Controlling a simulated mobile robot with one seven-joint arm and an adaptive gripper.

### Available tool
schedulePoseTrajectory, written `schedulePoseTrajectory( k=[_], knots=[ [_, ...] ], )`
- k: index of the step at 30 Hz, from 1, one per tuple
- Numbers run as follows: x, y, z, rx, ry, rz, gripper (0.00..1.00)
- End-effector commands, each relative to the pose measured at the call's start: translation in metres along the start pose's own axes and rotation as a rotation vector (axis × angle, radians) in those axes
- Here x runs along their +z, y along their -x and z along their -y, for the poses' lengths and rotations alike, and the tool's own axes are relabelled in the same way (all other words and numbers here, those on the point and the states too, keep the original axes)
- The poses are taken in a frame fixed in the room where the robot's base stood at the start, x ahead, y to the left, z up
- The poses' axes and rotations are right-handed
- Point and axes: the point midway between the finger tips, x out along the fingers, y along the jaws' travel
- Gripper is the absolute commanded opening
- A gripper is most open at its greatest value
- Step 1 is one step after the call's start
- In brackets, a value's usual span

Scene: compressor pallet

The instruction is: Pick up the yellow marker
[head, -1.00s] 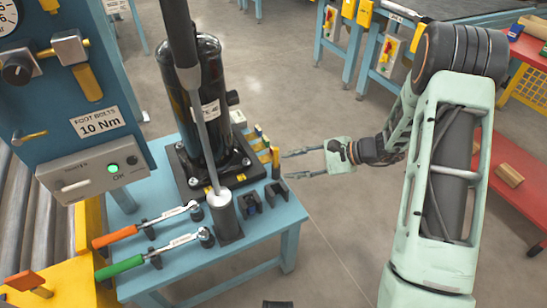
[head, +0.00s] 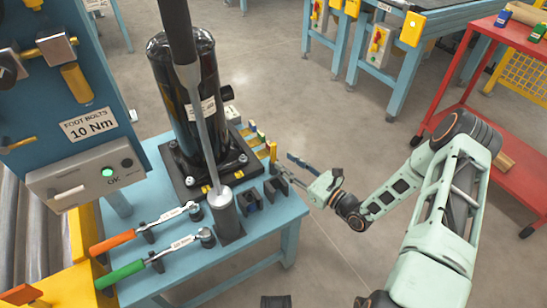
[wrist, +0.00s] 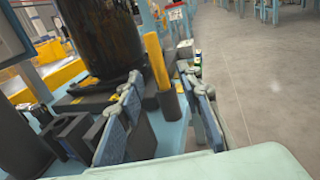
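The yellow marker (head: 273,152) stands upright at the right edge of the blue bench (head: 262,236). In the wrist view the marker (wrist: 157,62) is a yellow cylinder, darker lower down, seen between my fingers. My gripper (head: 284,164) is at the bench's right edge, just right of the marker in the head view. In the wrist view my gripper (wrist: 164,88) is open, one finger on each side of the marker's line. I cannot tell whether either finger touches it.
A black compressor (head: 184,92) stands behind and left of the marker. Dark blocks (head: 250,202), a grey post (head: 226,218) and two torque wrenches (head: 155,228) share the bench. More small coloured pieces (head: 260,135) stand behind the marker.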

Motion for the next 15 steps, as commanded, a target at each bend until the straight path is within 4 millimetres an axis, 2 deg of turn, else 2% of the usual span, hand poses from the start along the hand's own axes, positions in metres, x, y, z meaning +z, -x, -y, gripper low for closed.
schedulePoseTrajectory(
  k=[5, 15],
  knots=[
    [-0.001, -0.014, 0.0, 0.001, 0.002, 0.0, 0.33],
    [-0.003, -0.059, -0.003, 0.003, 0.002, 0.0, 0.33]
  ],
)
